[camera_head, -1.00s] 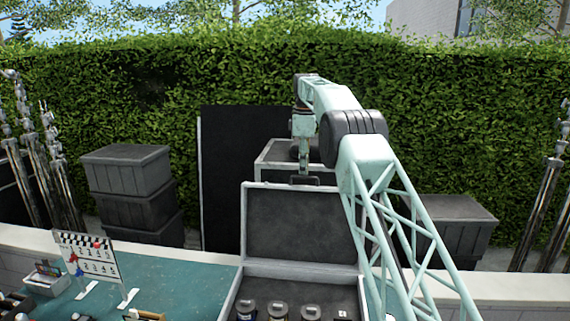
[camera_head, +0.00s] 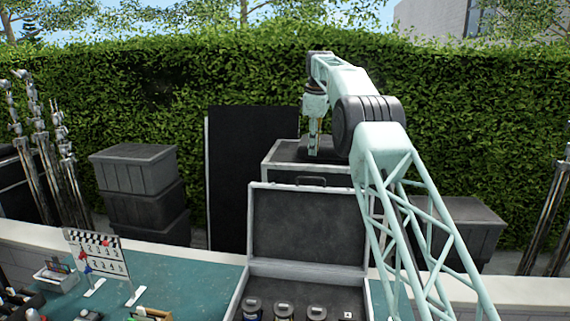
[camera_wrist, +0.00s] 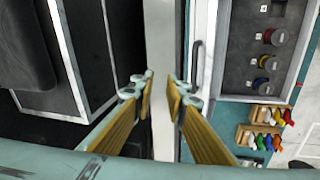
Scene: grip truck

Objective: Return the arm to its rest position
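My pale-green arm (camera_head: 352,85) reaches up from the lower right and bends over at the top. My gripper (camera_head: 315,155) hangs down above and behind the raised lid of the open grey case (camera_head: 308,225), clear of its handle. In the wrist view, my gripper (camera_wrist: 160,92) shows two yellow-padded fingers with a clear gap between their tips. It is open and empty. A pale wall strip shows below the gap. The case lies to the right of the fingers, with its handle (camera_wrist: 196,65) beside the right fingertip.
Several lidded jars (camera_wrist: 266,62) sit in the case. Wooden racks (camera_wrist: 262,115) of coloured items lie on the green bench (camera_head: 185,280). A clapperboard (camera_head: 97,255) stands at left. Behind the wall are stacked grey crates (camera_head: 140,190), a black panel (camera_head: 250,165) and a hedge.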

